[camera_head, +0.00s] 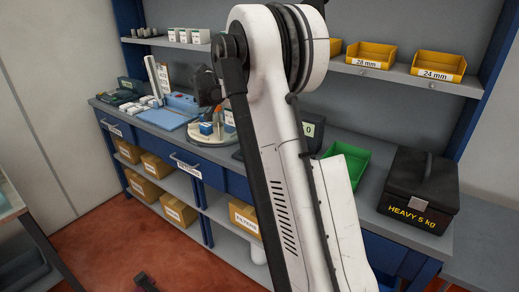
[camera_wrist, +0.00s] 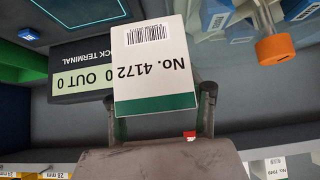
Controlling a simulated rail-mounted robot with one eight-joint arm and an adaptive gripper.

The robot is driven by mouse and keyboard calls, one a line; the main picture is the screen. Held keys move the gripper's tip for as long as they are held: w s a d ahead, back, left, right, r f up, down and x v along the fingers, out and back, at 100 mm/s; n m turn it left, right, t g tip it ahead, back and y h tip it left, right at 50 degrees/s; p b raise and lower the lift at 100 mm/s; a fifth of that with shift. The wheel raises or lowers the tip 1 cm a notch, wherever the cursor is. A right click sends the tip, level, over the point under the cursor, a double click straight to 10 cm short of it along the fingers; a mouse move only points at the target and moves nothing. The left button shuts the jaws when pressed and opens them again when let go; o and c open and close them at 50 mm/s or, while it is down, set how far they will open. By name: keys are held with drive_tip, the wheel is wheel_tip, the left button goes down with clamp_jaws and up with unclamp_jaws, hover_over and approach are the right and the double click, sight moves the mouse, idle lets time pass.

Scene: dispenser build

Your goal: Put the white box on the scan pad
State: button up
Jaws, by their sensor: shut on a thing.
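The white box (camera_wrist: 157,60), with a green band, a barcode and "No. 4172", is between the two fingers of my gripper (camera_wrist: 158,98) in the wrist view. My gripper is shut on it, and the lettering is upside down in the picture. In the head view my arm crosses the middle, and I cannot make out the held box there. I cannot make out this pad in the wrist view.
A terminal (camera_wrist: 68,82) reading "OUT 0" shows behind the box. An orange-capped bottle (camera_wrist: 274,48) is at the upper right of that view. A green bin (camera_head: 346,160) and a black "HEAVY 5 kg" case (camera_head: 418,190) stand on the right of the bench. Yellow bins (camera_head: 371,55) are on the shelf.

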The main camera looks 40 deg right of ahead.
drive_tip(key=s+d+f, duration=0.1)
drive_tip(key=s+f, duration=0.1)
drive_tip(key=s, duration=0.1)
drive_tip(key=s+d+f, duration=0.2)
drive_tip(key=s, duration=0.1)
drive_tip(key=s+d+f, duration=0.1)
drive_tip(key=s+f, duration=0.1)
drive_tip(key=s, duration=0.2)
drive_tip(key=shift+d+f, duration=0.2)
drive_tip(key=shift+f, duration=0.05)
drive_tip(key=shift+s+f+b, duration=0.1)
drive_tip(key=shift+f+b, duration=0.2)
drive_tip(key=shift+f, duration=1.75)
drive_tip(key=shift+f, duration=0.1)
drive_tip(key=o, duration=1.3)
